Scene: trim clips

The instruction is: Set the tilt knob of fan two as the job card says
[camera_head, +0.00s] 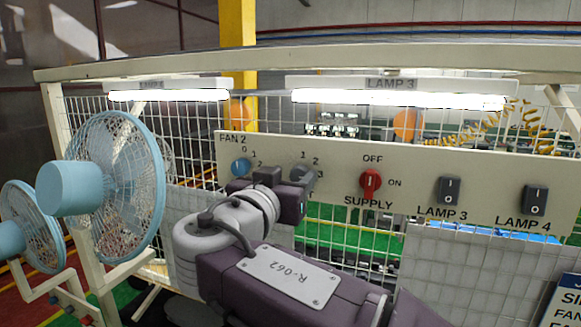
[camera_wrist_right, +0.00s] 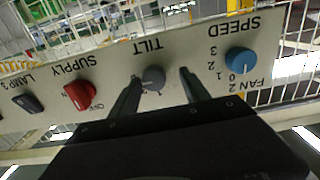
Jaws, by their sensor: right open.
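The grey tilt knob (camera_wrist_right: 153,79) of fan two sits on the cream panel under the word TILT, upside down in the right wrist view. My right gripper (camera_wrist_right: 161,74) is open, its two fingers on either side of the knob with gaps showing. I cannot tell which mark the knob points at. In the head view, the right gripper (camera_head: 284,180) is at the panel and partly covers the knob's area. My left gripper is out of view.
The blue speed knob (camera_head: 241,166) is beside the tilt knob. The red supply switch (camera_head: 370,183), lamp 3 switch (camera_head: 447,190) and lamp 4 switch (camera_head: 534,200) are farther right. Two blue fans, the nearer one (camera_head: 117,188), stand at left. Wire mesh lies behind the panel.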

